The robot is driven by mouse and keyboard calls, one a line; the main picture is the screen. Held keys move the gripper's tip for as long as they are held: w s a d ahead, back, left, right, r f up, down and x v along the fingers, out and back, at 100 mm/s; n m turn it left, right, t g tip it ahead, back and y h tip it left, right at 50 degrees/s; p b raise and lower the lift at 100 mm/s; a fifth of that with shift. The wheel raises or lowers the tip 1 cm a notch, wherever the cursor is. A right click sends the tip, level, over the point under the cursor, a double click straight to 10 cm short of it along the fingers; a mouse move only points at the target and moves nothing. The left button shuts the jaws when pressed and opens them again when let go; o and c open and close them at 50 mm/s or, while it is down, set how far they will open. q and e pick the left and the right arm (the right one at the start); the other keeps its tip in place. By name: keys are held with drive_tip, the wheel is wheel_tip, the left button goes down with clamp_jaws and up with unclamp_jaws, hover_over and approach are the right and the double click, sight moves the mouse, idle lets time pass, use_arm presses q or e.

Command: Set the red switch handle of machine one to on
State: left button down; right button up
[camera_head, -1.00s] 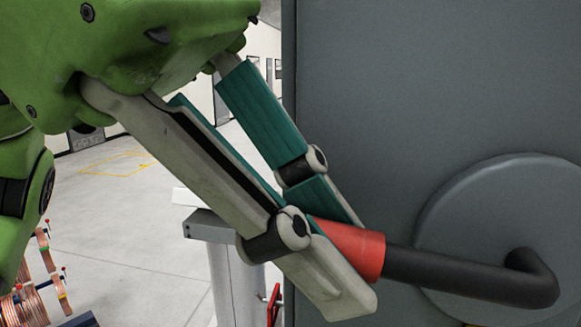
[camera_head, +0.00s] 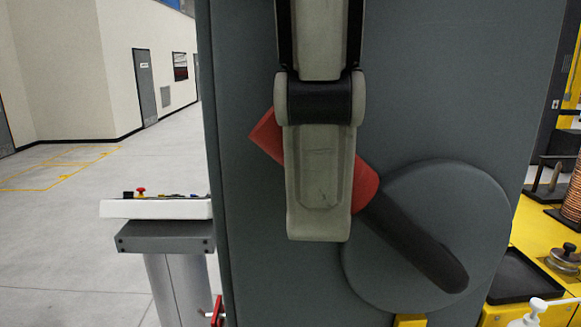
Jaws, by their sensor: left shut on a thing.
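The switch handle has a red grip (camera_head: 366,186) and a black lever (camera_head: 415,242) on a round grey disc (camera_head: 470,215) on the front of the grey machine cabinet (camera_head: 450,90). The handle slants from upper left at the red grip down to lower right at the disc. My left gripper (camera_head: 319,190) comes down from the top of the view and is shut on the red grip. Its near finger covers the middle of the grip, and the far finger is hidden behind it. My right gripper is not in view.
A grey pedestal with a white control panel (camera_head: 155,208) and a red button stands left of the cabinet. At the right are a yellow machine bed (camera_head: 540,235), a black tray (camera_head: 515,275) and a copper coil (camera_head: 572,195). Open floor (camera_head: 60,250) lies at the left.

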use_arm(q)
drive_tip(key=shift+d+r+y, duration=0.25)
drive_tip(key=shift+y, duration=0.05)
idle(0.4)
drive_tip(key=c, duration=2)
unclamp_jaws()
drive_tip(key=shift+o, duration=0.5)
drive_tip(key=shift+d, duration=0.2)
drive_tip(key=shift+a, duration=0.15)
